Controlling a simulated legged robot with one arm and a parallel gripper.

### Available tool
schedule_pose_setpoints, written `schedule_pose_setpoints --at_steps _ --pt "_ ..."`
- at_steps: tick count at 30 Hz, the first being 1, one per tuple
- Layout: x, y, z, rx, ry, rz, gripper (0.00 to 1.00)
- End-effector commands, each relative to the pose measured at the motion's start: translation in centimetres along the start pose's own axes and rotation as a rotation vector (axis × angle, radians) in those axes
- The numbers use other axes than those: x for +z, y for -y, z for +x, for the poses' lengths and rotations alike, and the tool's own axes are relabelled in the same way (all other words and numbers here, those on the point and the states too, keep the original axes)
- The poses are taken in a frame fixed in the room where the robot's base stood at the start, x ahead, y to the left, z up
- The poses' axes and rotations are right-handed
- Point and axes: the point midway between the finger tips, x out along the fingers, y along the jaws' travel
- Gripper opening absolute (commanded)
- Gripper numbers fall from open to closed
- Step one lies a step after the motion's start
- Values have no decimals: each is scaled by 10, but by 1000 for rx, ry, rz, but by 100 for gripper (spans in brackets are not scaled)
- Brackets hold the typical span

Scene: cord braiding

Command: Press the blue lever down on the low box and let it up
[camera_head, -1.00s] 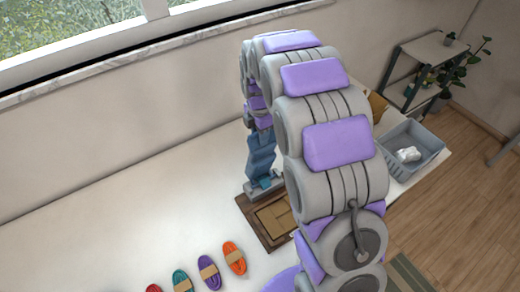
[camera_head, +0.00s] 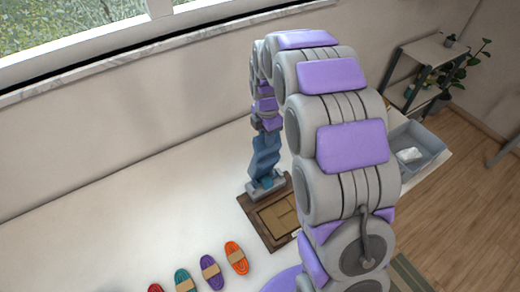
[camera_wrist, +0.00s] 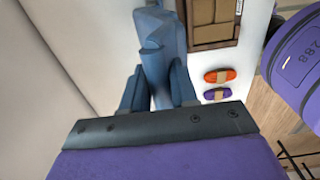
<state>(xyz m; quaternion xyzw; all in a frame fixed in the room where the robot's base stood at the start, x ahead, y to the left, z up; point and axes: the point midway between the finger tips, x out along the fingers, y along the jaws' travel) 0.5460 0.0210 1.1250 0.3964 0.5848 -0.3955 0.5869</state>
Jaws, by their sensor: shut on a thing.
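My gripper (camera_head: 266,178) has blue fingers and points down onto a low grey base (camera_head: 281,184) at the back edge of a brown wooden tray. A small brighter blue piece (camera_head: 267,183), which looks like the lever, shows at the fingertips. My gripper is shut on it, but the fingers hide most of it. How far the lever is pressed cannot be seen.
The wooden tray (camera_head: 248,208) has tan compartments. Orange (camera_head: 236,257), purple (camera_head: 211,272), teal (camera_head: 184,281) and red (camera_head: 156,288) cord bundles lie in front on the white table (camera_head: 110,220). A grey-blue bin (camera_head: 432,150) holds something white at right. The table's left is clear.

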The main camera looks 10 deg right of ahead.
Motion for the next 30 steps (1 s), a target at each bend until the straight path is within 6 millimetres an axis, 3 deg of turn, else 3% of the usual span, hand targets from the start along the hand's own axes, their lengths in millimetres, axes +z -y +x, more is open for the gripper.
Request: schedule_pose_setpoints --at_steps 12,25,30 --pt "-1 44 3 -7 -7 0 11" --pt "0 50 2 -1 -4 0 11" --pt "0 66 7 -6 -5 0 11"
